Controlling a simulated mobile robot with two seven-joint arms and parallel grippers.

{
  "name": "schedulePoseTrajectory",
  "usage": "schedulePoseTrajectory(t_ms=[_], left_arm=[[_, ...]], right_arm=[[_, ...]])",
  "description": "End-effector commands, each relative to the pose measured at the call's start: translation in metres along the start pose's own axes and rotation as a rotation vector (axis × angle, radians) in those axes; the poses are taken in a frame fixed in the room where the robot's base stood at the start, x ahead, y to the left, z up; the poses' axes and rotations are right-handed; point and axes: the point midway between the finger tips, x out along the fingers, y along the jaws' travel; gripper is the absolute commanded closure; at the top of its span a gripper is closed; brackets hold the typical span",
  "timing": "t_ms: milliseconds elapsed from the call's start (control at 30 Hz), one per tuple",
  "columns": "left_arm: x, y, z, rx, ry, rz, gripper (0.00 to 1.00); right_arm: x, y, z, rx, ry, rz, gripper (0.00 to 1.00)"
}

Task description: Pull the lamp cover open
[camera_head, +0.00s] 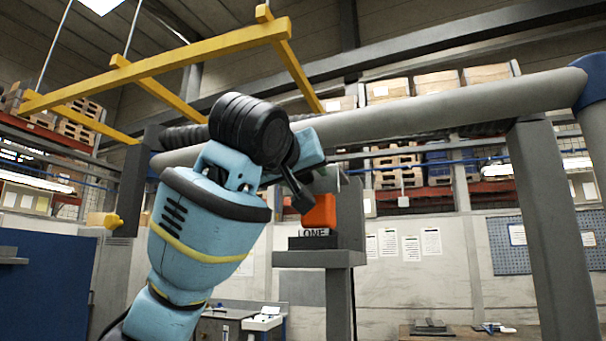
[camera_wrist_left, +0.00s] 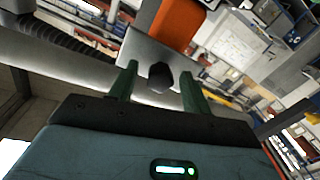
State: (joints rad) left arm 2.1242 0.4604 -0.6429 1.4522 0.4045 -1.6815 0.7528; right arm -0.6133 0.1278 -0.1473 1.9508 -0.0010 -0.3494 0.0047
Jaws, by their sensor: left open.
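My left gripper (camera_wrist_left: 160,75) is open, with its two green fingers spread on either side of a black knob (camera_wrist_left: 160,78) in the left wrist view. Gaps show between the knob and both fingers. The knob stands out from a grey metal face (camera_wrist_left: 140,47), which may be the lamp cover. In the head view, the grey housing (camera_head: 350,213) stands on a post, and my left gripper (camera_head: 333,178) is at its upper left. The fingers are small and partly hidden there, and the knob cannot be made out. My right gripper is not in view.
A thick grey pipe (camera_head: 450,112) runs behind and above. A grey pillar (camera_head: 548,230) stands at right. Yellow bars (camera_head: 160,65) hang overhead.

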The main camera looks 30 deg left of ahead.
Motion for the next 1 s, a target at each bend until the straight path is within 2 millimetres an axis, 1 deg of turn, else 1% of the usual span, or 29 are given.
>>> schedulePoseTrajectory(t_ms=[100,300,367,600,700,1000], left_arm=[[0.0034,-0.0003,0.0001,0.0,0.0,-0.001,0.52],[0.0035,-0.0002,0.0001,0.0,0.0,0.0,0.52],[0.0035,-0.0002,0.0001,0.0,0.0,0.0,0.58],[0.0033,-0.0002,0.0001,0.0,0.0,0.0,0.9],[0.0033,-0.0002,0.0001,0.0,0.0,0.0,1.0],[0.0048,-0.0023,-0.0003,-0.001,-0.002,0.006,1.0]], right_arm=[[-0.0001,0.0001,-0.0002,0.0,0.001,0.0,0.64],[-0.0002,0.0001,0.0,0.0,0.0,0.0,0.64],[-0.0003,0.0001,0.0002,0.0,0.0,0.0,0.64],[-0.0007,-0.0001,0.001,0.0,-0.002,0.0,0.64],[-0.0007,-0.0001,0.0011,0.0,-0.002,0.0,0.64],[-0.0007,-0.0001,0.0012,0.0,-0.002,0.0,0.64]])
